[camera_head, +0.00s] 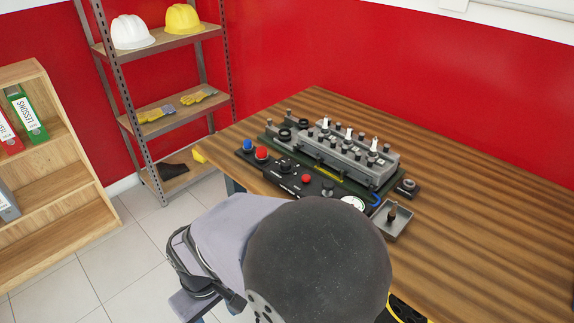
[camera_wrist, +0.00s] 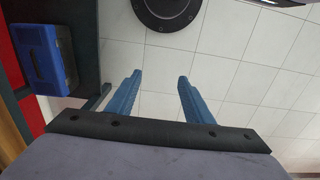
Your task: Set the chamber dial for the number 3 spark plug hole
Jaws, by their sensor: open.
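The engine trainer (camera_head: 347,160) is a grey block with several upright plugs, standing on the wooden table in the head view. A black control panel (camera_head: 290,178) runs along its near side, with blue and red buttons and dark knobs. A round white gauge (camera_head: 353,202) sits at the panel's right end. I cannot tell which knob is the chamber dial, and the hole numbers are too small to read. My gripper (camera_wrist: 158,88) shows two blue fingers apart and empty in the wrist view, over floor tiles. My arm hides part of the table's near edge in the head view.
A small grey tray (camera_head: 391,218) holding a dark part lies right of the panel. The table's right side (camera_head: 490,220) is clear. Metal shelves (camera_head: 165,104) with hard hats and gloves stand behind left. A blue box (camera_wrist: 43,52) shows at left in the wrist view.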

